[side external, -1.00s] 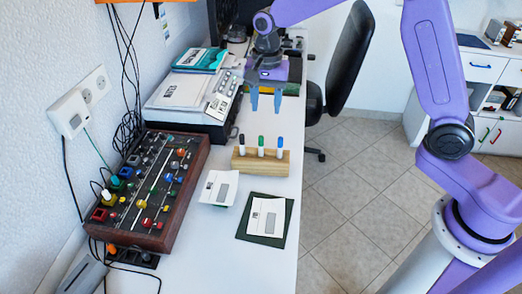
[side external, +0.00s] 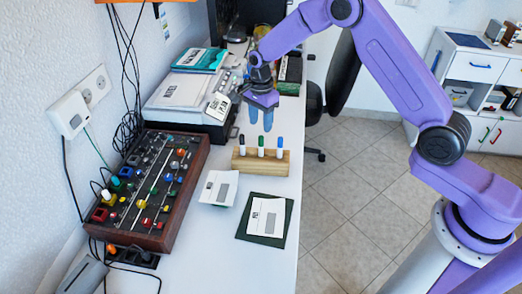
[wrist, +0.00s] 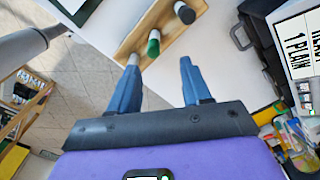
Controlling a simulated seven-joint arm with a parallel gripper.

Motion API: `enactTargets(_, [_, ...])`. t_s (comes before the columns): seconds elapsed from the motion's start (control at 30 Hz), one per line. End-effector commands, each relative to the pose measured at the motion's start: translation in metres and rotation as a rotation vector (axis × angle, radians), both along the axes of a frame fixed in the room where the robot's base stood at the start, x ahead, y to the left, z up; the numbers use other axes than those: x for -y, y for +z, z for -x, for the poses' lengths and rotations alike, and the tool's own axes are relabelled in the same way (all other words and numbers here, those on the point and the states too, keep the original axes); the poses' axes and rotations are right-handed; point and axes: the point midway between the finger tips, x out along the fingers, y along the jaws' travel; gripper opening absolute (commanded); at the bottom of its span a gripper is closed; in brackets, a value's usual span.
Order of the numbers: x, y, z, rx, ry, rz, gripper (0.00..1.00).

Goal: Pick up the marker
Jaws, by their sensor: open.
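Three markers stand upright in a wooden block (side external: 250,164) on the white table: a black-capped marker (side external: 241,146), a green-capped marker (side external: 261,147) and a blue-capped marker (side external: 280,148). My gripper (side external: 261,119) is open and empty, pointing down just above and behind the row, near the green-capped marker. In the wrist view, the block (wrist: 130,45) lies beyond my fingertips (wrist: 159,60). The green-capped marker (wrist: 153,45) shows between and ahead of the fingers, and the black-capped marker (wrist: 184,12) is farther up. I cannot make out the blue cap there.
A white card (side external: 218,188) and a dark green mat (side external: 262,241) with another card lie in front of the block. A wood-sided control panel (side external: 150,190) and a white machine (side external: 190,103) stand to the left. The table's right edge is close to the block.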

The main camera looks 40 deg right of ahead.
Motion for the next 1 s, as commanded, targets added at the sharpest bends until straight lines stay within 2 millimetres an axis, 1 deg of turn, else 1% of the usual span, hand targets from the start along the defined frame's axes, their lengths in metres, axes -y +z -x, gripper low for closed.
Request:
enactTargets(0.03, [0.000, -0.010, 0.001, -0.005, 0.000, 0.001, 0.48])
enactTargets(0.13, [0.000, -0.025, 0.001, -0.003, 0.001, 0.001, 0.48])
enactTargets(0.2, [0.000, -0.033, 0.001, -0.002, 0.001, 0.000, 0.48])
enactTargets(0.47, [-0.002, -0.049, 0.003, -0.002, 0.001, 0.000, 0.48])
enactTargets(0.63, [-0.007, -0.072, 0.011, -0.004, 0.001, 0.001, 0.48])
enactTargets(0.73, [-0.006, -0.085, 0.010, -0.002, 0.001, 0.000, 0.48])
enactTargets(0.83, [-0.006, -0.091, 0.009, 0.000, 0.001, 0.000, 0.48])
enactTargets(1.0, [-0.007, -0.093, 0.009, 0.001, 0.001, 0.000, 0.48])
